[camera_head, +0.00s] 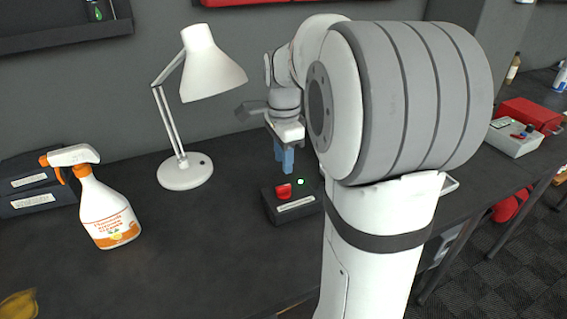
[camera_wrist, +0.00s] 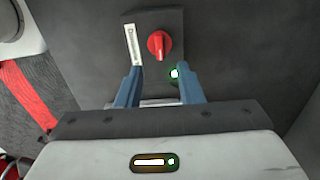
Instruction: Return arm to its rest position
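My gripper (camera_head: 285,160) points down just above a small dark control box (camera_head: 275,214) on the workbench. The box carries a red rotary knob (camera_head: 284,191), a lit green light (camera_head: 301,182) and a white label. In the wrist view, the gripper's two blue fingers (camera_wrist: 154,86) are apart with nothing between them. The red knob (camera_wrist: 158,45) shows just beyond the fingertips, and the green light (camera_wrist: 174,73) is close to the right finger. My arm's large white and grey joint fills the right middle of the head view and hides part of the bench.
A white desk lamp (camera_head: 185,172) stands left of the box. An orange-and-white spray bottle (camera_head: 107,212) stands further left near dark drawers (camera_head: 35,183). A red toolbox (camera_head: 530,114) sits at the far right. The bench front left of the box is mostly clear.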

